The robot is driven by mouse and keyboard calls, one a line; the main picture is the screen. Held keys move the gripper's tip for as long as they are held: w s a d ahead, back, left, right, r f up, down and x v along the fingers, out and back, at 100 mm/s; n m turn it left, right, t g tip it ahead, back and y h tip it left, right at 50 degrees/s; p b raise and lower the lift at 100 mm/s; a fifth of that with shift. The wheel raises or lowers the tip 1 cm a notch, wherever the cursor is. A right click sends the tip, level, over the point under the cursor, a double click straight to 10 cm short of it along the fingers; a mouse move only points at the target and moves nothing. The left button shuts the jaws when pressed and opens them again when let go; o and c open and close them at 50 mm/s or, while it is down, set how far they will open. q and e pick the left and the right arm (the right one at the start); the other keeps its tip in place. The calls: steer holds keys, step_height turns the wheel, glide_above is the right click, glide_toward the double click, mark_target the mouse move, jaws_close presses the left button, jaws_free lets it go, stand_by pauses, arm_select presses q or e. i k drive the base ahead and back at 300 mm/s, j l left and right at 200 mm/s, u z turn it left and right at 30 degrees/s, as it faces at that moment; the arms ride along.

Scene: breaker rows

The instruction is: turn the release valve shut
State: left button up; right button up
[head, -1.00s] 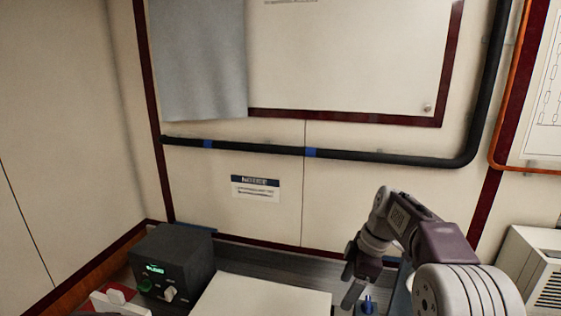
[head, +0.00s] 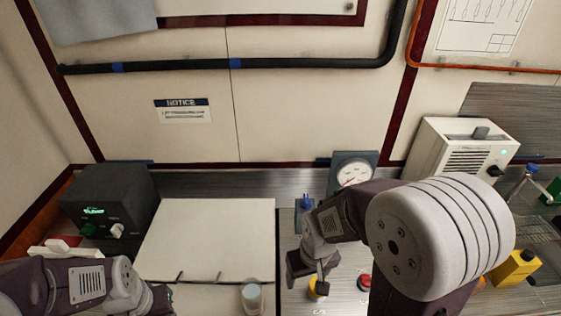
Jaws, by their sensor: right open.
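A blue valve handle (head: 307,203) stands on a small panel in front of a round pressure gauge (head: 353,171). A yellow knob (head: 319,287) and a red button (head: 364,283) sit nearer on the bench; no label here tells which is the release valve. My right gripper (head: 306,278) is open and empty, pointing down, nearer to me than the blue handle and beside the yellow knob, which one finger partly covers. I cannot tell its height above the bench. My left gripper (head: 158,299) is at the lower left, its fingers mostly hidden.
A black box (head: 108,204) with a green display stands at the left. A pale board (head: 212,235) lies in the middle, with a translucent cup (head: 252,296) near it. A white vented unit (head: 462,149) and a yellow block (head: 515,268) are at the right.

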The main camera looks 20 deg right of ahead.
mark_target(366, 279)
steer(key=k+l+u, duration=0.1)
steer(key=u, duration=0.2)
steer(key=k+l+u, duration=0.1)
steer(key=u, duration=0.15)
steer(key=l+z, duration=0.1)
steer(key=z, duration=0.3)
steer(key=k+l+z, duration=0.1)
steer(key=z, duration=0.3)
steer(key=l+z, duration=0.1)
steer(key=z, duration=0.3)
steer(key=l+z, duration=0.15)
steer(key=z, duration=0.25)
